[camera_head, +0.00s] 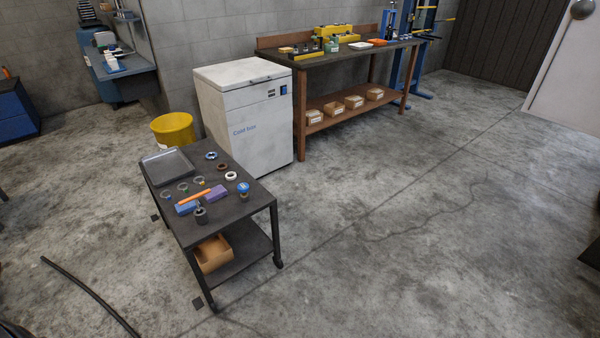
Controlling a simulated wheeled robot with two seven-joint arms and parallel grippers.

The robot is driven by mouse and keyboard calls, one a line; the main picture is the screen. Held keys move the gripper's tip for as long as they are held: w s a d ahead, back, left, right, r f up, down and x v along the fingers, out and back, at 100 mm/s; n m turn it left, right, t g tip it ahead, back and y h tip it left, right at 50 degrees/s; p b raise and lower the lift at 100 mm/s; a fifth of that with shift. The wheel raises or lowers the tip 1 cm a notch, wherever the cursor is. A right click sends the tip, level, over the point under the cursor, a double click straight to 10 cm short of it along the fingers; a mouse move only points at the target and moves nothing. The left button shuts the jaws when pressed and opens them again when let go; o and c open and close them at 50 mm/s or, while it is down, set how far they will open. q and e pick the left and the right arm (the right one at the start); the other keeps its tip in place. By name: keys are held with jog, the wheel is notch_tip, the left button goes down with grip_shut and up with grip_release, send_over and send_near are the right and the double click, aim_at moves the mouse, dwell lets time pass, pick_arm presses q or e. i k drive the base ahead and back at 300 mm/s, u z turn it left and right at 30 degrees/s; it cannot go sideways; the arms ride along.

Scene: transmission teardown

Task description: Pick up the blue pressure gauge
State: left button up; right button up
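A small round blue item (243,187), which looks like the blue pressure gauge, sits near the right front corner of the dark cart's top (232,201). Its lower part looks brownish, and it is too small to read a dial. A blue ring-like part (211,155) lies farther back on the same top. Neither of my grippers is in view.
The cart top also holds a grey tray (168,165), small rings, a white ring (231,176), an orange tool (195,196) and a dark cylindrical part (200,215). A white chest (245,120) and yellow bucket (173,130) stand behind. Floor to the right is clear.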

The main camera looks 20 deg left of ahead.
aim_at(242, 188)
jog(key=z, duration=0.35)
jog(key=i, duration=1.7)
jog(key=u, duration=0.5)
jog(key=i, duration=1)
jog(key=u, duration=1.25)
jog(key=i, duration=0.6)
jog(key=u, duration=0.5)
